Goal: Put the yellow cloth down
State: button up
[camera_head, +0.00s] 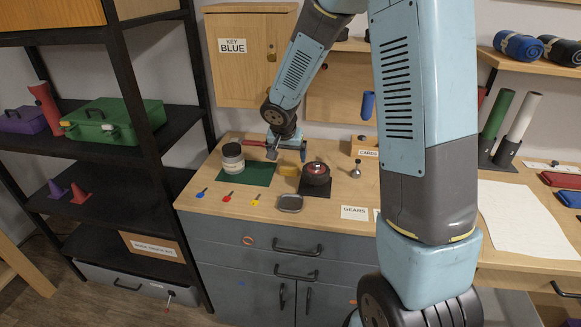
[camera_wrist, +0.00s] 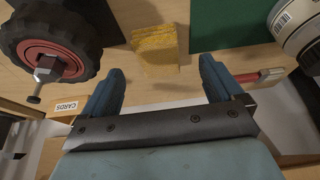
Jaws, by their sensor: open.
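The yellow cloth (camera_head: 288,169) lies as a small folded block on the wooden worktop, between the green mat and the black wheel. It also shows in the wrist view (camera_wrist: 155,50), just beyond my fingertips and roughly centred between them. My gripper (camera_wrist: 160,72) is open, with its two blue fingers spread wide and apart from the cloth. In the head view my gripper (camera_head: 287,150) is low over the worktop, just behind the cloth. No gap between cloth and worktop is clear.
A red-handled tool (camera_wrist: 262,78) lies near one finger.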

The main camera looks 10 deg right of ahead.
aim_at(290, 164)
jog(key=shift+d+x, duration=0.2)
jog(key=shift+x, duration=2.7)
jog(key=shift+w+r, duration=0.1)
